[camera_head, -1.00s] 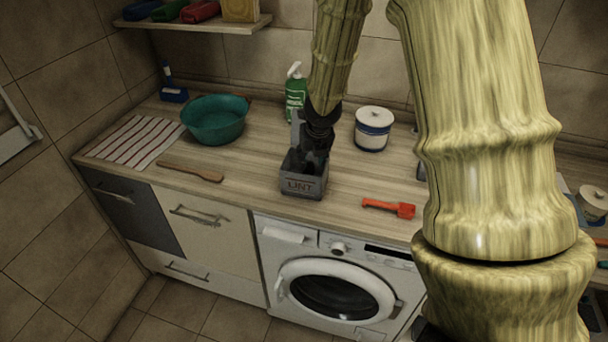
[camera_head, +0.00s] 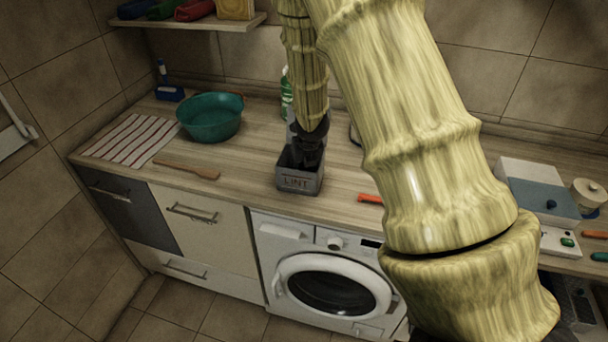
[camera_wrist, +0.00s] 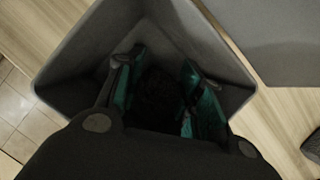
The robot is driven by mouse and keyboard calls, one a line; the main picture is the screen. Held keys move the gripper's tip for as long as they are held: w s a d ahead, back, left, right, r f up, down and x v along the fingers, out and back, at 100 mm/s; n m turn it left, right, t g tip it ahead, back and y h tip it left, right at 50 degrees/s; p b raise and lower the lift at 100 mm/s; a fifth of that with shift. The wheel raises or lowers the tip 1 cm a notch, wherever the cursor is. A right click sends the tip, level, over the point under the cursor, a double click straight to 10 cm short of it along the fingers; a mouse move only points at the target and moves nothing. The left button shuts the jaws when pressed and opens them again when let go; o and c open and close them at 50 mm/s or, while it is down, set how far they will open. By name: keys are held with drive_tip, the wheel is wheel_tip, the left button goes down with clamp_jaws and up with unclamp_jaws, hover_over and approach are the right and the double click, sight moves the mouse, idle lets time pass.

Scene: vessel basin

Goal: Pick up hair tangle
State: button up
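A grey bin marked LINT (camera_head: 299,184) stands on the counter near its front edge, above the washing machine. My gripper (camera_head: 308,158) points down into the bin, and the bin's front wall hides its fingertips in the head view. In the wrist view my gripper (camera_wrist: 160,100) is inside the bin, its two teal-padded fingers apart. A dark, fuzzy mass, seemingly the hair tangle (camera_wrist: 157,92), lies between the fingers at the bin's bottom. It is very dark there, and I cannot tell whether the pads touch it.
A teal basin (camera_head: 210,118), striped towel (camera_head: 131,140) and wooden stick (camera_head: 187,169) lie left of the bin. A green bottle (camera_head: 287,95) stands behind it. A red tool (camera_head: 370,199) lies to the right, partly behind my arm. The counter just left of the bin is clear.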

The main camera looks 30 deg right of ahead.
drive_tip(key=shift+x, duration=1.2)
drive_tip(key=shift+s, duration=0.1)
drive_tip(key=c, duration=0.3)
drive_tip(key=shift+c, duration=0.2)
drive_tip(key=shift+r, duration=0.2)
